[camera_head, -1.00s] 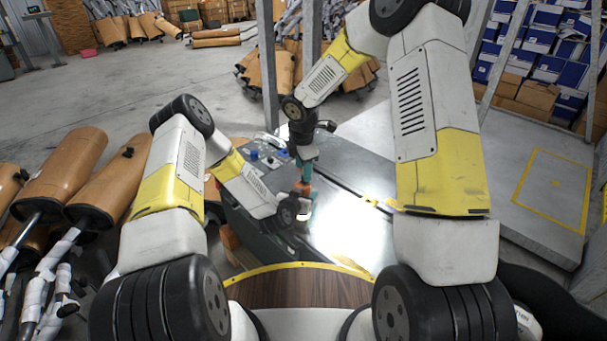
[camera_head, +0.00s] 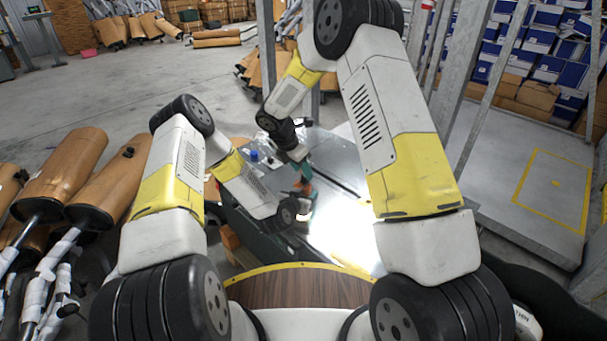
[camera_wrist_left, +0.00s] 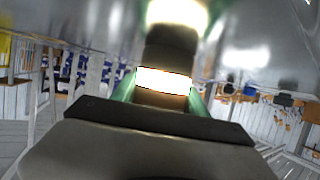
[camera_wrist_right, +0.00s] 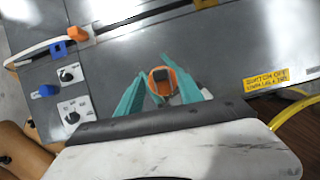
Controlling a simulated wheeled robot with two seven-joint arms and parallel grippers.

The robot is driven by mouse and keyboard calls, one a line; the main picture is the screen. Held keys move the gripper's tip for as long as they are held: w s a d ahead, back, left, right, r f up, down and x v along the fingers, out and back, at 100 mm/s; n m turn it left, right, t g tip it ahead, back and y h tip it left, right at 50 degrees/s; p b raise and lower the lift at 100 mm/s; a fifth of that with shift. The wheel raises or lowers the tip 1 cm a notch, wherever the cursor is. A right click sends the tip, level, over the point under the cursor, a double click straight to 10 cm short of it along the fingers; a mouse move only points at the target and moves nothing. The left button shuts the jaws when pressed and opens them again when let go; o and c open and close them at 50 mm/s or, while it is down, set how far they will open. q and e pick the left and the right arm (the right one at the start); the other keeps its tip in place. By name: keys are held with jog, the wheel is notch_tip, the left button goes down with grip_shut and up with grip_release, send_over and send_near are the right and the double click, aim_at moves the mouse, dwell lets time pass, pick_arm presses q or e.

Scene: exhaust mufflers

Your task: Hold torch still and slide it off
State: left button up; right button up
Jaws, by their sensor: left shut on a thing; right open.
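My left gripper (camera_wrist_left: 165,82), with green fingers, is shut on the torch, low over the grey bench. My right gripper (camera_wrist_right: 154,68), with teal fingers, is open. Its fingers stand apart on either side of the orange part; contact cannot be told. In the head view my right gripper (camera_head: 303,172) is just above my left one, and the torch is mostly hidden.
A grey metal bench top (camera_head: 345,168) lies under both grippers. It carries knobs (camera_wrist_right: 70,74), a blue block (camera_wrist_right: 60,49), a hose and a yellow warning label (camera_wrist_right: 267,78). A metal post (camera_head: 268,70) rises behind.

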jog(key=shift+x, duration=1.3)
grip_shut()
dwell(0.5)
